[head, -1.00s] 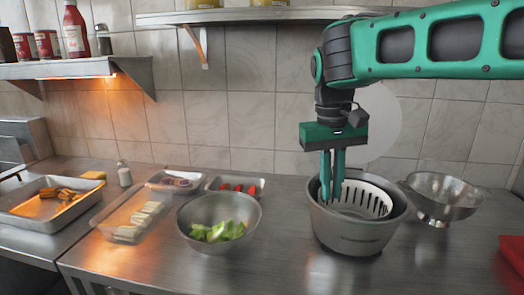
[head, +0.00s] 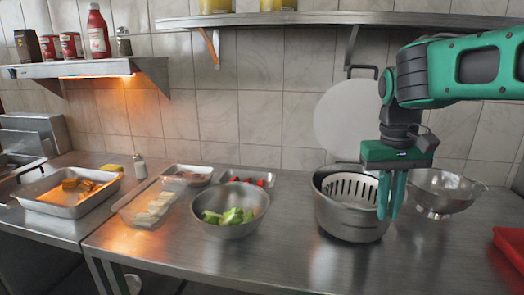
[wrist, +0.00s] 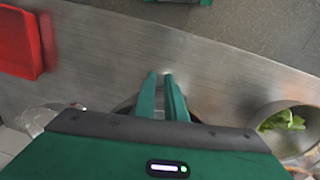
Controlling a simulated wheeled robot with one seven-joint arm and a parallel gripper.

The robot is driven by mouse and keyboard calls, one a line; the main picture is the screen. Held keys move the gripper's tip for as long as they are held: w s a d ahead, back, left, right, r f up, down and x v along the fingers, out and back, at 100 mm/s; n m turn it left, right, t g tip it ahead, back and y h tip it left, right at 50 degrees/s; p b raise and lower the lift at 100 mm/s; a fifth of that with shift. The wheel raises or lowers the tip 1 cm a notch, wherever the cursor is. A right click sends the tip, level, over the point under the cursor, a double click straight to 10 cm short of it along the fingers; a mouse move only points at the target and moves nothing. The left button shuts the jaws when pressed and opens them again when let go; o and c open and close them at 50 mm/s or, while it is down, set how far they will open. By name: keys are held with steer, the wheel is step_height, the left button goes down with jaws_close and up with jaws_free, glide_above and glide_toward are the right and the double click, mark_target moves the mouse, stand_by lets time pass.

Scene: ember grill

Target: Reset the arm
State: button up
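My gripper (head: 389,214) hangs fingers-down from my green arm, at the right of the head view. It is in front of the gap between the grey pot with a white slotted basket (head: 350,184) and the metal colander (head: 437,193). In the wrist view its two green fingers (wrist: 161,75) are a little apart with a narrow gap, and nothing is between them. The fingertips look to be above the steel counter (head: 300,262), apart from it. The fingers and gripper body hide part of the pot and colander.
A metal bowl of lettuce (head: 262,222), a tray of pale slices (head: 128,219) and a tray with browned pieces (head: 62,208) stand left. A red tray (head: 508,240) is at the right edge. A shelf (head: 340,18) runs above. The front counter is clear.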

steer(key=s+d+f+m, duration=0.1)
steer(key=s+d+f, duration=0.3)
steer(key=s, duration=0.3)
steer(key=s+d+f+m, duration=0.2)
steer(key=s+d+f, duration=0.2)
steer(key=s+d, duration=0.1)
steer(key=s+d+f+m+y, duration=0.1)
steer(key=s+d+f, duration=0.3)
steer(key=s, duration=0.4)
steer(key=shift+s+d+m, duration=0.3)
steer(key=shift+d+m, duration=0.05)
steer(key=shift+m, duration=0.35)
steer(key=shift+f, duration=0.1)
